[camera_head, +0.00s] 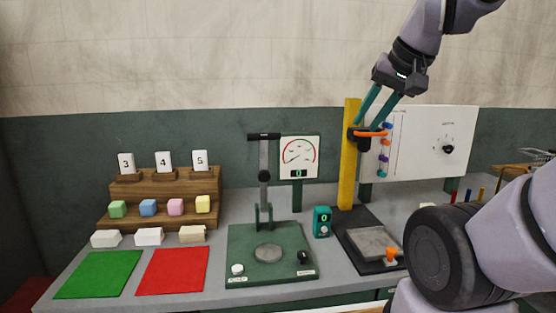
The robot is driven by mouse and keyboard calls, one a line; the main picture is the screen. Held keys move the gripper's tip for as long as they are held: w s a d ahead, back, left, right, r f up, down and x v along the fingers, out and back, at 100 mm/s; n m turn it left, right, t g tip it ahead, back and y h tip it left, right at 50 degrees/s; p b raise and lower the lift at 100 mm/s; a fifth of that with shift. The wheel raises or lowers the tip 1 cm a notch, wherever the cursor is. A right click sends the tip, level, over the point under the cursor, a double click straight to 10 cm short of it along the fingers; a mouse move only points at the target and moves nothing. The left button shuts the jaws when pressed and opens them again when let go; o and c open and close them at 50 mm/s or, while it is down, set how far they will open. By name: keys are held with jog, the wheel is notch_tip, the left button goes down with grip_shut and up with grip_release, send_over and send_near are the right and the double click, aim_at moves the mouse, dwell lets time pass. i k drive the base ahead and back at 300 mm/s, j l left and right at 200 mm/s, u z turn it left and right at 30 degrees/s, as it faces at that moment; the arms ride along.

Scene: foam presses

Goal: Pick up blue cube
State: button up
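The blue cube (148,207) sits on the lower step of the brown wooden rack at left, between a green cube (118,209) and a pink cube (175,207). A yellow cube (203,204) is farther right in the same row. My gripper (367,122) is at upper right, far from the blue cube. Its two teal fingers point down and left with a gap between them, and I see nothing held. The fingertips overlap the yellow post in the picture; I cannot tell whether they touch it.
The wooden rack (130,188) has cards 3, 4 and 5 on top. White blocks (149,236) stand before it, behind green (98,274) and red (172,271) mats. A green press (270,254) and yellow post (349,155) stand between the rack and my arm.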

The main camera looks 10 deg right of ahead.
aim_at(148, 207)
jog(key=z, duration=0.2)
jog(key=j+z, duration=0.35)
jog(key=k+j+z, duration=0.15)
jog(key=j+z, duration=0.2)
jog(key=j, duration=0.15)
jog(key=k+j, duration=0.1)
jog(key=j, duration=0.3)
jog(key=k+j+z, duration=0.1)
jog(key=j, duration=0.3)
jog(key=k+j, duration=0.2)
jog(key=j, duration=0.2)
jog(key=k+j+z, duration=0.1)
jog(key=j, duration=0.35)
jog(key=k+j, duration=0.15)
jog(key=j, duration=0.2)
jog(key=k+j, duration=0.15)
jog(key=j, duration=0.25)
jog(key=z, duration=0.05)
